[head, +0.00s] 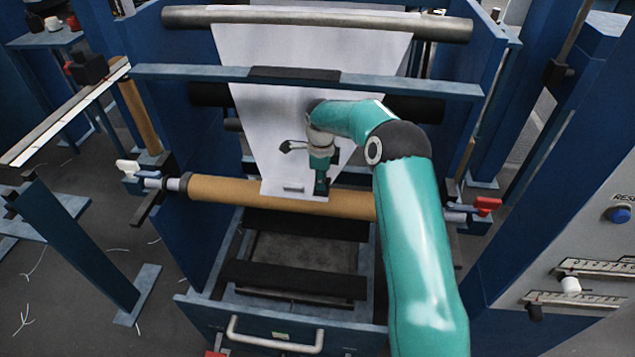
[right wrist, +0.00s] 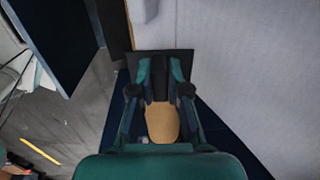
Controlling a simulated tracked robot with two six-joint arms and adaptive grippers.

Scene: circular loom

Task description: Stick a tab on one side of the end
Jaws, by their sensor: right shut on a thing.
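The white fabric web (head: 282,130) hangs down from the top roller and narrows to its end, which lies over the brown core tube (head: 235,190). A small grey strip (head: 293,188) shows on that end, left of my gripper. My right gripper (head: 321,188) points down at the right side of the end. In the right wrist view its fingers (right wrist: 161,68) are shut on a dark flat piece (right wrist: 186,60), which looks like a tab. The white web (right wrist: 235,70) is right beside it. I cannot tell whether the piece touches the web. My left gripper is out of view.
A blue crossbar (head: 420,86) spans the loom frame above my right gripper. A red clamp handle (head: 487,204) is at the tube's right end and a white one (head: 128,168) at its left. A drawer front with a handle (head: 274,342) is below. A control panel (head: 590,265) stands at right.

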